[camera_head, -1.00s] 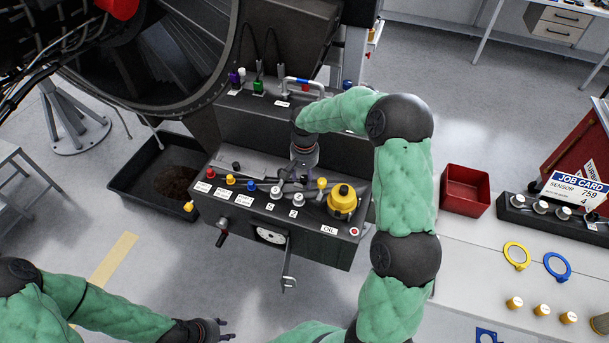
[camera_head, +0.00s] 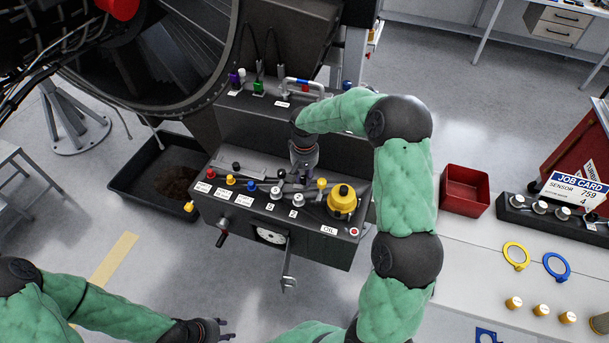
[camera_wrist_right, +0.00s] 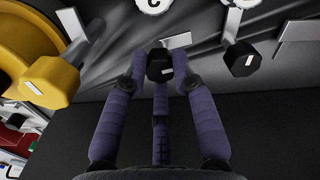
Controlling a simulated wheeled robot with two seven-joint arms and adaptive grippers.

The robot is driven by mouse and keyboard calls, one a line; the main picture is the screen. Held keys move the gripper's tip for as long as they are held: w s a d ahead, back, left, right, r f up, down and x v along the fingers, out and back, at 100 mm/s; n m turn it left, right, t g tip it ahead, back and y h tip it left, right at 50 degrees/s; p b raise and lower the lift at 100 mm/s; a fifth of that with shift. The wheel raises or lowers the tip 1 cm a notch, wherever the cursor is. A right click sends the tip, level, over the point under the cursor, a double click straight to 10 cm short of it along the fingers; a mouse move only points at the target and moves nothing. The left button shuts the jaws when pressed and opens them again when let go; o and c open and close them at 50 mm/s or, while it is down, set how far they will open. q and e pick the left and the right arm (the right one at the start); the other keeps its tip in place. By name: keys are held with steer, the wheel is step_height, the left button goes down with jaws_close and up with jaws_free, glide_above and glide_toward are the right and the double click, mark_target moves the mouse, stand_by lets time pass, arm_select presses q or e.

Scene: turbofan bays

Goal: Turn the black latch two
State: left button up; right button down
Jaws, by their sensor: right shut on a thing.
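A black latch knob (camera_wrist_right: 160,66) sits between the fingertips of my right gripper (camera_wrist_right: 160,78) in the right wrist view. The gripper is shut on it. In the head view my right gripper (camera_head: 300,180) reaches down onto the dark panel (camera_head: 262,218) and hides most of this latch. A second black latch (camera_wrist_right: 241,60) is to its right in the wrist view, apart from the fingers. A yellow latch (camera_wrist_right: 50,82) is on the other side. My left gripper (camera_head: 226,329) is open and empty at the lower edge of the head view, away from the panel.
A yellow oil cap (camera_head: 342,200) stands close to the right of my right gripper. Coloured knobs (camera_head: 210,176) line the panel's front. A red bin (camera_head: 464,190) is on the bench at right. A black tray (camera_head: 150,182) lies on the floor at left.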

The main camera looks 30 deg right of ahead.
steer(key=n, duration=0.4)
steer(key=shift+r+n+p, duration=0.1)
steer(key=shift+n+p, duration=0.2)
steer(key=shift+p, duration=0.05)
steer(key=n, duration=0.3)
steer(key=shift+n+p, duration=0.3)
steer(key=shift+p, duration=0.05)
steer(key=n, duration=0.3)
steer(key=shift+n+p, duration=0.3)
steer(key=shift+p, duration=0.1)
steer(key=shift+w+n+p, duration=0.1)
steer(key=shift+n+p, duration=0.35)
steer(key=shift+n, duration=1.45)
steer(key=c, duration=1)
jaws_free()
